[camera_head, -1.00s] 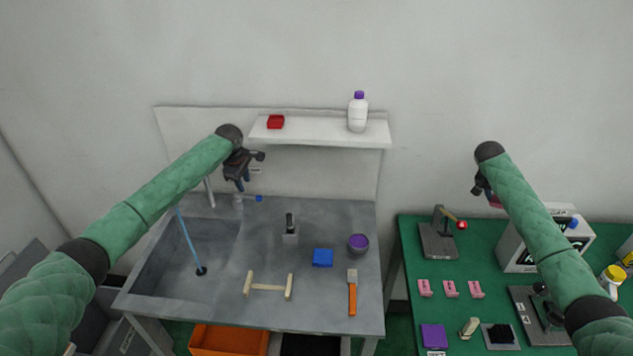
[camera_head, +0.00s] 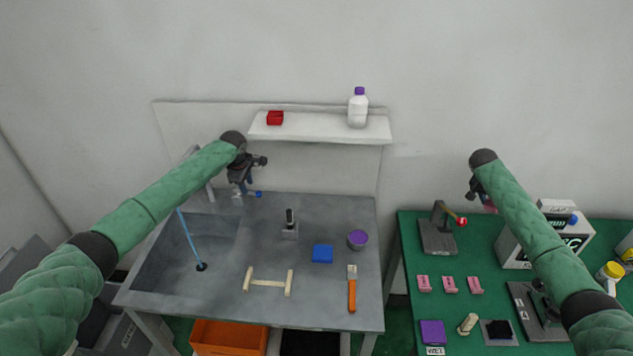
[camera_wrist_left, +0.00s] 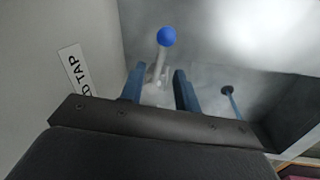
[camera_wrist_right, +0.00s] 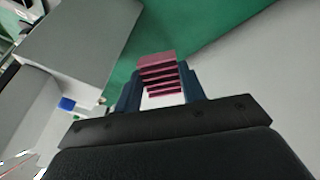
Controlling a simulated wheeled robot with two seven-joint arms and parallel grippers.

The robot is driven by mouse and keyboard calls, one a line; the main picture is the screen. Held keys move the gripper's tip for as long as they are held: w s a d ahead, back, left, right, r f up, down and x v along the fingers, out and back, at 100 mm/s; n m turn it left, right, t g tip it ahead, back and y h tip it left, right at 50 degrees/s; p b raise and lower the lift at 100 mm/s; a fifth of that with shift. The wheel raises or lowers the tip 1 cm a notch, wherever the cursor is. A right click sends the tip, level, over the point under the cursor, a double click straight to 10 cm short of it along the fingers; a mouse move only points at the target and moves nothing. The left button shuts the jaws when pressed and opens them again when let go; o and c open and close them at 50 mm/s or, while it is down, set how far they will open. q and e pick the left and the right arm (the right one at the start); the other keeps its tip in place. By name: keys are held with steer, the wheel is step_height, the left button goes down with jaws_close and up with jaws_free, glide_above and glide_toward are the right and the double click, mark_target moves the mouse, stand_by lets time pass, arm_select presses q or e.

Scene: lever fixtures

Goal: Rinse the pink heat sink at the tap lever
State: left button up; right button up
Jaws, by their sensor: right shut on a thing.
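The pink finned heat sink (camera_wrist_right: 160,77) is between the fingers of my right gripper (camera_wrist_right: 160,88), which is shut on it. In the head view my right gripper (camera_head: 478,192) holds the heat sink (camera_head: 489,205) in the air above the green table, partly hidden by my arm. My left gripper (camera_head: 240,182) is at the back of the sink by the tap lever. In the left wrist view the tap lever (camera_wrist_left: 158,70), pale with a blue ball end, shows between the spread fingers of my left gripper (camera_wrist_left: 160,88). I cannot tell whether they touch it.
A thin blue line (camera_head: 188,237) runs down to the drain (camera_head: 201,268) in the grey basin. The counter holds a blue block (camera_head: 322,254), purple bowl (camera_head: 358,239) and orange-handled brush (camera_head: 352,290). A shelf (camera_head: 320,130) hangs behind. A red-knobbed lever fixture (camera_head: 440,232) stands on the green table.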

arm_select(q)
steer(key=shift+w+f+p, duration=0.25)
steer(key=shift+f+p, duration=0.05)
steer(key=shift+f, duration=0.65)
steer(key=shift+w+f+p, duration=0.2)
steer(key=shift+f+p, duration=0.1)
steer(key=shift+f, duration=0.6)
steer(key=shift+s, duration=0.1)
steer(key=shift+d, duration=0.1)
jaws_close()
